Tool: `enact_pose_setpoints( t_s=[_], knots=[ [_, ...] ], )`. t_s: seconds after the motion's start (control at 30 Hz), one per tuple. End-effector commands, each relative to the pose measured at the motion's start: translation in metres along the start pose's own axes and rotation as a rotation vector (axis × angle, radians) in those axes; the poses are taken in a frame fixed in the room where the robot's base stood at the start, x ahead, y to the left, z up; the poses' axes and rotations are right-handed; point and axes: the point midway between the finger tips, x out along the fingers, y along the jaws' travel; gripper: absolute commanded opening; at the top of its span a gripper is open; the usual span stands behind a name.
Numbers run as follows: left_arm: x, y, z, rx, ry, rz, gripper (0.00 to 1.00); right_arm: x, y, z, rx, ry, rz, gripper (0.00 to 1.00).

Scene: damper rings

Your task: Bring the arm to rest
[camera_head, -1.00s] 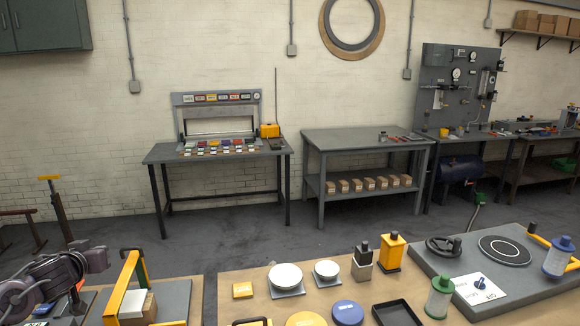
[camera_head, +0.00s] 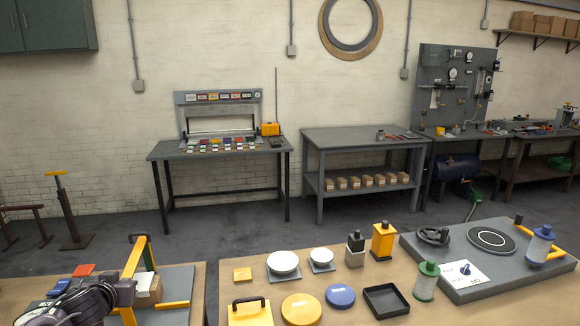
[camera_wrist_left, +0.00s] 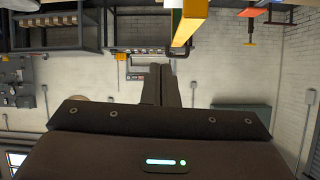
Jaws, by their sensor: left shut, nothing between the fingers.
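My left arm (camera_head: 85,305) shows at the lower left of the head view, in front of the yellow frame (camera_head: 134,262) on the left table. In the left wrist view my left gripper (camera_wrist_left: 160,72) has its fingers together, with nothing between them. The yellow frame also shows in the left wrist view (camera_wrist_left: 187,25), close beside the fingertips in the picture; I see no contact. My right arm and gripper are not in view.
The near table (camera_head: 230,285) holds white round dishes (camera_head: 283,262), yellow and blue discs (camera_head: 301,308), a black tray (camera_head: 386,300), bottles (camera_head: 427,281) and a grey panel (camera_head: 480,262). A gap separates it from the left table.

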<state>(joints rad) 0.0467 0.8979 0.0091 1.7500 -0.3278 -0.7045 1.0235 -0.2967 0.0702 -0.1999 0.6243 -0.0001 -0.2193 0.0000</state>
Motion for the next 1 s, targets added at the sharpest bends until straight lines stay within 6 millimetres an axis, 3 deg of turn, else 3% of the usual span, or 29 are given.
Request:
enact_pose_setpoints(
  t_s=[0.17,0.27,0.4,0.5,0.7,1.0],
  knots=[
    [-0.016,0.045,0.054,0.063,-0.087,0.018,0.0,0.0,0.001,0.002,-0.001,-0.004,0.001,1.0],
    [-0.036,0.077,0.093,0.11,-0.16,0.033,0.0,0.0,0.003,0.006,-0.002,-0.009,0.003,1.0],
    [-0.087,0.127,0.153,0.181,-0.307,0.073,0.0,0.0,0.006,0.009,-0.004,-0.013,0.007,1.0],
    [-0.122,0.148,0.181,0.221,-0.4,0.104,0.0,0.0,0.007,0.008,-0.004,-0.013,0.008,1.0],
    [-0.182,0.174,0.213,0.265,-0.546,0.172,0.0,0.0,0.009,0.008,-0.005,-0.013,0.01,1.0],
    [-0.253,0.192,0.235,0.291,-0.715,0.28,0.0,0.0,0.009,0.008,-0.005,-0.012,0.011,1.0]
  ],
)
